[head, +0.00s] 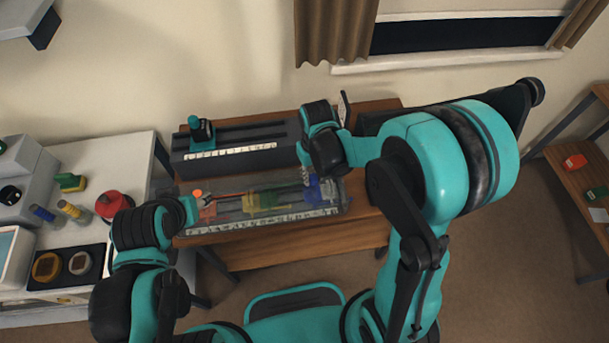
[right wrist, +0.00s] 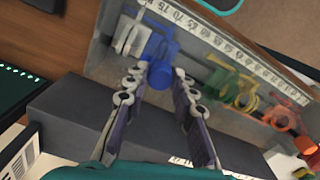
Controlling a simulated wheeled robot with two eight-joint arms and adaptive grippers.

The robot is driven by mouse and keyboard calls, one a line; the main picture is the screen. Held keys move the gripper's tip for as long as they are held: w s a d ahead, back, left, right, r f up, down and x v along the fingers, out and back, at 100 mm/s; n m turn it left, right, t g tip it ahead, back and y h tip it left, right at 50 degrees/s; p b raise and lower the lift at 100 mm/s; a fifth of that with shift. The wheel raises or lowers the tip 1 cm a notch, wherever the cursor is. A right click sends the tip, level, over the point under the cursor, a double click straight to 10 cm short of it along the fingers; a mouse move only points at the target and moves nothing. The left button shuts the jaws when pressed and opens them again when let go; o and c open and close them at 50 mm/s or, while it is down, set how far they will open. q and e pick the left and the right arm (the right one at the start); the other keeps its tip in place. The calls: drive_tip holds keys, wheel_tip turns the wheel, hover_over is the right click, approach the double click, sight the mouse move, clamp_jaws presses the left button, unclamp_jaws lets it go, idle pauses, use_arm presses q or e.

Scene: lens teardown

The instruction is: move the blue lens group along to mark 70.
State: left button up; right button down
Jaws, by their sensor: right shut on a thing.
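The blue lens group (head: 327,188) sits near the right end of a clear trough (head: 232,183) with a numbered scale (head: 265,220) along its front edge. In the right wrist view, my right gripper (right wrist: 160,77) is shut on the round knob of the blue lens group (right wrist: 160,50), with a finger on either side. The scale (right wrist: 225,50) runs just beyond it; the exact mark beside the group is too small to read surely. My left gripper (head: 196,207) is low at the trough's left end, by an orange-red lens group (head: 207,213); its fingers are unclear.
A yellow-green lens group (head: 262,199) stands mid-trough; green (right wrist: 243,92) and orange (right wrist: 280,115) groups show in the wrist view. A grey-white piece (right wrist: 130,38) sits next to the blue group. A dark rail unit (head: 240,135) stands behind the trough. A white bench is at left.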

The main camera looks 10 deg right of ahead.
drive_tip(key=shift+d, duration=0.2)
drive_tip(key=c, duration=1.3)
unclamp_jaws()
drive_tip(key=shift+o, duration=0.2)
drive_tip(key=shift+d, duration=0.1)
drive_tip(key=shift+r, duration=0.1)
drive_tip(key=shift+r, duration=0.35)
wheel_tip(320, 180, up, 11)
drive_tip(key=s+d+m+t+b, duration=0.2)
drive_tip(key=s+d+t+b, duration=0.1)
drive_tip(key=s+d+t, duration=0.2)
drive_tip(key=shift+s+f+m+t+b, duration=0.35)
drive_tip(key=shift+s+t, duration=0.75)
drive_tip(key=shift+s, duration=1.2)
